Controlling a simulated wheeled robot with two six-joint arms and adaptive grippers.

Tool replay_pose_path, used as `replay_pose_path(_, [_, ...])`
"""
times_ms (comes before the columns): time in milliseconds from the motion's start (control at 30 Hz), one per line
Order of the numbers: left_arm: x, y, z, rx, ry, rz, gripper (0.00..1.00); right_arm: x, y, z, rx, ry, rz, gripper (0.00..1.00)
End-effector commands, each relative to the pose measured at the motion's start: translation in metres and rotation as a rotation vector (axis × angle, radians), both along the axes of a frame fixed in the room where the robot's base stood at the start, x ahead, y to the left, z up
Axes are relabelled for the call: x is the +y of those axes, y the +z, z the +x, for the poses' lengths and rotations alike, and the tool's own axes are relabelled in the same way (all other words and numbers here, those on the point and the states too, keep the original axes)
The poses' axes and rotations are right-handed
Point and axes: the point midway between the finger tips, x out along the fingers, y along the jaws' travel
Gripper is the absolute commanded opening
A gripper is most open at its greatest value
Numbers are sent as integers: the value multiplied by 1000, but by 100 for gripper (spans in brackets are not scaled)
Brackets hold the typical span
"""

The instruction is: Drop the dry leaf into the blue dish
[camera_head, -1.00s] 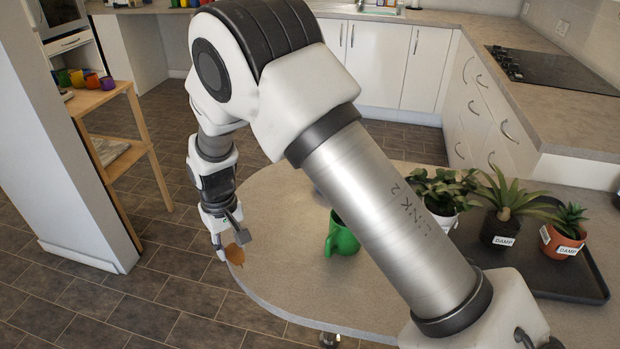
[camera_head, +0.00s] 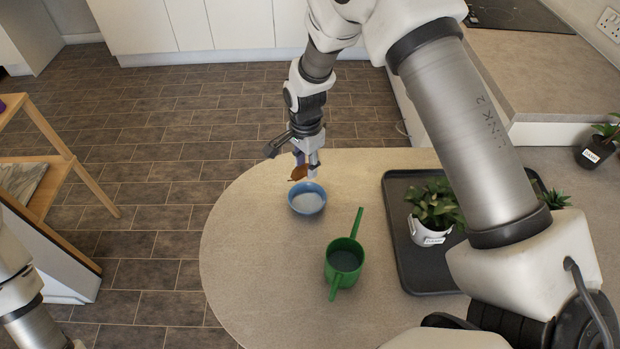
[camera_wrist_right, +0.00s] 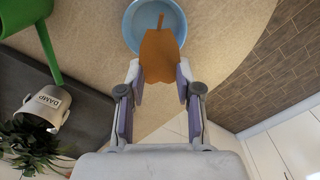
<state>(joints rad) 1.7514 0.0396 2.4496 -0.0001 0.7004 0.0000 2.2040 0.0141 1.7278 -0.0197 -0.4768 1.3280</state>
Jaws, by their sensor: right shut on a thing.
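The dry leaf (camera_head: 298,172) is brown and is held in my right gripper (camera_head: 306,165). The leaf also shows between the fingers in the right wrist view (camera_wrist_right: 159,58), with its stalk over the dish. The blue dish (camera_head: 308,207) is a small round bowl on the table near its far edge. The leaf and fingertips are just above and behind the dish in the head view. In the right wrist view the leaf covers part of the dish (camera_wrist_right: 131,31). My left arm shows at the lower left, but its gripper is out of view.
A green pot with a long handle (camera_head: 344,262) stands on the table (camera_head: 250,270) in front of the dish. A dark tray (camera_head: 397,190) with potted plants is to the right. A wooden shelf stands at the left. The table's left part is clear.

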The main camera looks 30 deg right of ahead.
Motion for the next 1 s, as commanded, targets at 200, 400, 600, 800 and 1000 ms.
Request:
replay_pose_path(200, [0,35,-1,3,1,0,40,-15,18,-3,1,-369,-3,25])
replay_pose_path(400, [0,16,-1,3,1,0,40,-15,-3,-3,1,-398,-3,25])
replay_pose_path(600, [0,-12,-1,3,0,0,40,-15,-33,-3,0,-396,-3,25])
replay_pose_path(800, [0,-23,-1,3,0,0,40,-15,-46,-3,0,-396,-3,25])
replay_pose_path(1000, [0,-20,-1,2,0,0,40,-15,-44,-3,0,-395,-3,25])
